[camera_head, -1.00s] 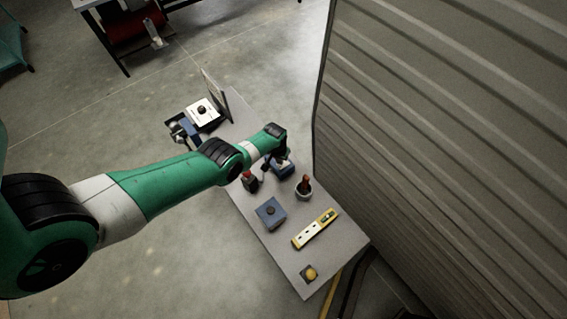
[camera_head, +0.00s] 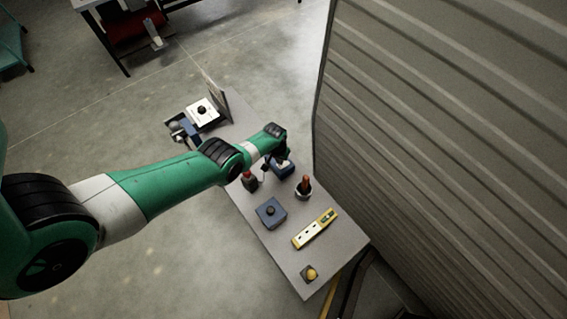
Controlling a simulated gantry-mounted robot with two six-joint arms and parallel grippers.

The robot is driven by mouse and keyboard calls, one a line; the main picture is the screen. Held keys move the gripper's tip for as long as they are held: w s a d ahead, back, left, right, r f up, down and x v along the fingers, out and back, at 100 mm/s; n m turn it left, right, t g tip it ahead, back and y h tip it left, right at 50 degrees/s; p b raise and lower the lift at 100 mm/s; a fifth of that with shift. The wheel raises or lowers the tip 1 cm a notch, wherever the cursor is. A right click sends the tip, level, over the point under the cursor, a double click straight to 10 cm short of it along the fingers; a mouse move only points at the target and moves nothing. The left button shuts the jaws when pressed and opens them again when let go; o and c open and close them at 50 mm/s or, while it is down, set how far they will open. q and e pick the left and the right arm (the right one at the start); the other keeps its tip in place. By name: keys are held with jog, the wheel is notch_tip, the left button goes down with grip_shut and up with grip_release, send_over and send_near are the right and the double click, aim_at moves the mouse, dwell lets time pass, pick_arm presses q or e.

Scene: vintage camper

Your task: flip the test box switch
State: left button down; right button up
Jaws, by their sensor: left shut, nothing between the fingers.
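My left arm reaches in from the left over the bench. Its gripper (camera_head: 266,170) is small and partly hidden by the wrist; it is shut and empty, close to a blue box (camera_head: 284,170) with a pale top. The blue box is partly covered by the wrist, and I cannot tell whether the gripper touches it. I cannot make out a switch lever there. A blue-grey box (camera_head: 265,220) with a dark knob on top sits nearer the front of the bench. Which box is the test box is not clear from its look. My right gripper is out of view.
The narrow grey bench (camera_head: 290,262) runs beside a ribbed wall (camera_head: 440,130).

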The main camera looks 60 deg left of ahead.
pick_arm(q)
jog(key=shift+f+b, duration=0.9)
dwell(0.3)
jog(key=shift+r, duration=0.1)
notch_tip(320, 180, up, 7)
jog(key=p, duration=0.7)
dwell(0.3)
